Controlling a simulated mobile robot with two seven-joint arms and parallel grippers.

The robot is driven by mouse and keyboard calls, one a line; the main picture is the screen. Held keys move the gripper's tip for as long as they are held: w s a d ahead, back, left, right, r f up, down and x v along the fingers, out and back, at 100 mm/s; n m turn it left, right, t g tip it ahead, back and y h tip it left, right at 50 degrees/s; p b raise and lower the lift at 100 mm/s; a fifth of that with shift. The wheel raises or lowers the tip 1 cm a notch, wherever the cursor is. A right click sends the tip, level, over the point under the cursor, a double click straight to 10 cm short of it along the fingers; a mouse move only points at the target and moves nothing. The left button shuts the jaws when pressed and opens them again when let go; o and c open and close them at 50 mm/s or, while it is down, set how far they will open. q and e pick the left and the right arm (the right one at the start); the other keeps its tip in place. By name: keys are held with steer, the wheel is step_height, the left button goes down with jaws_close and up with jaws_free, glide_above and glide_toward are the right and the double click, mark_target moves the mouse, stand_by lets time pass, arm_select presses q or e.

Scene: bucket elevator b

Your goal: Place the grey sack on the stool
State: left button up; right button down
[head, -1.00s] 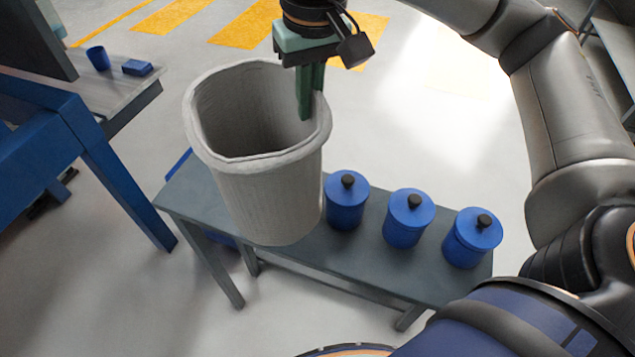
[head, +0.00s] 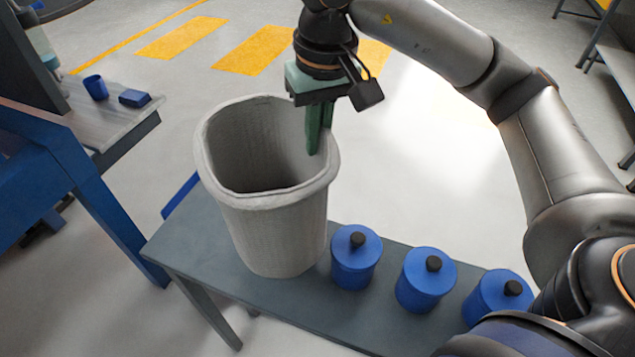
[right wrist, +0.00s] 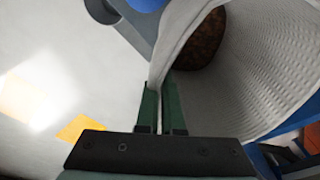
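The grey sack (head: 275,235) is a tall, open-topped, bucket-shaped container with a thick rolled rim, upright over the left part of the stool (head: 300,300). The stool is a long grey bench. The sack's base overlaps the stool top in the head view; I cannot tell for certain whether it touches. My right gripper (head: 319,140) points down at the sack's right rim, one finger inside. In the right wrist view the sack wall (right wrist: 185,35) runs between the closed green fingers (right wrist: 160,108). Brown contents (right wrist: 203,40) show inside the sack. My left gripper is not in view.
Three blue lidded canisters (head: 357,258), (head: 425,280), (head: 497,298) stand in a row on the stool, right of the sack; the nearest is close to it. A blue frame (head: 90,190) and a table (head: 120,130) with a blue cup (head: 96,87) and blue box (head: 134,98) stand left.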

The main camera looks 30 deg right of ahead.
step_height(320, 180, down, 8)
steer(key=shift+f, duration=0.15)
stand_by(0.3)
steer(key=shift+f+b, duration=0.15)
steer(key=shift+b, duration=0.25)
steer(key=c, duration=1.1)
jaws_free()
steer(key=shift+o, duration=0.2)
